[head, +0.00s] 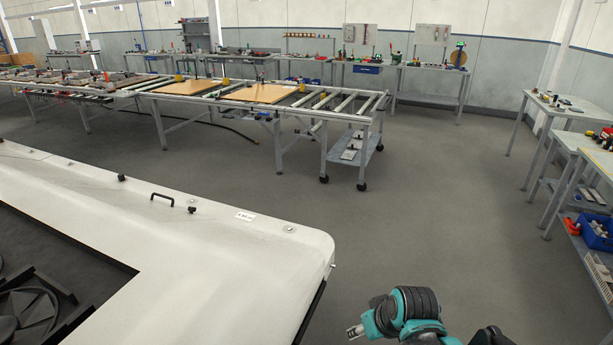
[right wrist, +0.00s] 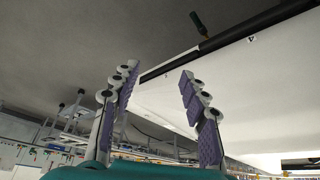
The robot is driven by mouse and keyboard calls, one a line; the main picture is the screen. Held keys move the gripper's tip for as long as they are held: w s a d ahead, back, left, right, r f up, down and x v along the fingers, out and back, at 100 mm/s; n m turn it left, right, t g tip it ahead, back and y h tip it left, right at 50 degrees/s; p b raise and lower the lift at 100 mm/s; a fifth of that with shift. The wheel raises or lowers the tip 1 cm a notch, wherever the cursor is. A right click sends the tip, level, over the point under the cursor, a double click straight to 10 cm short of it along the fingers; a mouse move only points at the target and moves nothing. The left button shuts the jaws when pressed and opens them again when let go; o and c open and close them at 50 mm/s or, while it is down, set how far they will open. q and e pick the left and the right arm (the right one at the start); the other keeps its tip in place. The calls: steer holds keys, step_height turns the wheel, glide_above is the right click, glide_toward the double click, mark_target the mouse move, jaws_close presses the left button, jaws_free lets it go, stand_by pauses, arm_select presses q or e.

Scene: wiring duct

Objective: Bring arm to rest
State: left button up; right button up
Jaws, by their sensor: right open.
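My right gripper (right wrist: 157,80) is open in the right wrist view, its two purple-padded fingers apart with nothing between them. Beyond the fingers is a large white panel (right wrist: 235,85) with a dark edge; the wrist picture looks tilted or upside down. In the head view part of my teal and black arm (head: 412,312) shows at the bottom, right of the white housing's corner. My left gripper is in neither view.
A large white housing (head: 215,235) with a black handle fills the lower left. A roller conveyor table (head: 290,105) stands behind it. Workbenches (head: 560,108) line the right side and back wall. Grey floor (head: 430,200) between them is clear.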

steer(key=s+d+r+m+t+h, duration=0.1)
steer(key=s+d+m+t, duration=0.1)
steer(key=s, duration=0.7)
steer(key=shift+s+d+r+m+h, duration=0.35)
steer(key=shift+d+m, duration=0.35)
steer(key=shift+d, duration=0.3)
steer(key=shift+f, duration=0.1)
